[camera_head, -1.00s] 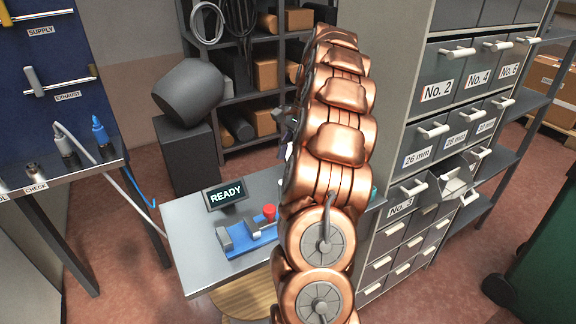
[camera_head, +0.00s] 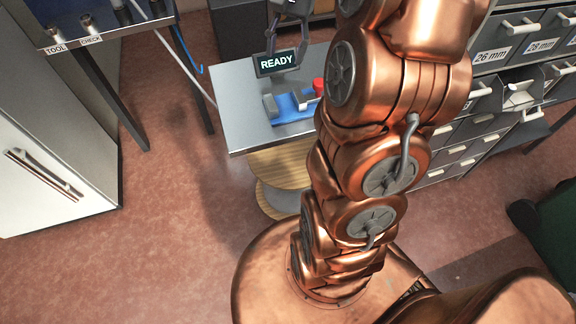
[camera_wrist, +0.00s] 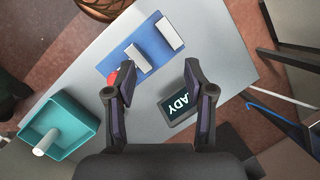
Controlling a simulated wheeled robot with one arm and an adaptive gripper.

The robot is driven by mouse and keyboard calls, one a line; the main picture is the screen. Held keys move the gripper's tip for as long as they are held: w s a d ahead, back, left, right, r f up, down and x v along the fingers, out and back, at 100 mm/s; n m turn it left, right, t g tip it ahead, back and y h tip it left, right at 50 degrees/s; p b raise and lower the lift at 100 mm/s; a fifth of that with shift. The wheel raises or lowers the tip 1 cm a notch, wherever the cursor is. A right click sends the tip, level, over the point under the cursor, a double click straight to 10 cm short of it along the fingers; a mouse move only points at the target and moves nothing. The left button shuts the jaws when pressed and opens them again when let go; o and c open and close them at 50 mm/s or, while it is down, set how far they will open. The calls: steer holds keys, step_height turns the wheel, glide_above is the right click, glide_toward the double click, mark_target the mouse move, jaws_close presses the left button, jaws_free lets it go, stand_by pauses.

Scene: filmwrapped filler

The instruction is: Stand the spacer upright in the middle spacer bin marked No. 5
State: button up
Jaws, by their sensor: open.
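A pale, upright-looking cylinder, likely the spacer (camera_wrist: 46,143), stands in a teal tray (camera_wrist: 84,118) at the lower left of the wrist view. My gripper (camera_wrist: 158,66) is open and empty above the bench, to the right of the tray. In the head view my gripper (camera_head: 287,42) shows near the READY display (camera_head: 277,62). The tray and cylinder are hidden behind my arm there. One bin (camera_head: 520,92) of the drawer cabinet is pulled open at the right; its label is not readable. No bin marked No. 5 shows now.
A blue fixture (camera_head: 293,106) with grey blocks and a red knob lies on the metal bench (camera_head: 240,120). The cabinet (camera_head: 455,150) stands right of my arm. A panel table with hoses (camera_head: 110,30) is at the left. Floor is clear at the lower left.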

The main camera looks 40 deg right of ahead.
steer(key=s+a+f+n+h, duration=0.2)
steer(key=s+a+f+n, duration=0.2)
steer(key=s+a+n, duration=0.4)
steer(key=s+a, duration=0.6)
steer(key=s, duration=0.1)
steer(key=shift+s+a+n+g+h, duration=0.3)
steer(key=shift+a, duration=0.1)
steer(key=shift+o, duration=0.2)
steer(key=s+a+f+n, duration=0.1)
steer(key=s+f+n, duration=0.1)
steer(key=s, duration=0.3)
steer(key=shift+s+f+h, duration=0.4)
steer(key=shift+o, duration=0.4)
steer(key=shift+s+f, duration=0.1)
steer(key=shift+c, duration=1.3)
steer(key=shift+a+n, duration=0.25)
steer(key=shift+n, duration=0.05)
steer(key=shift+c, duration=0.4)
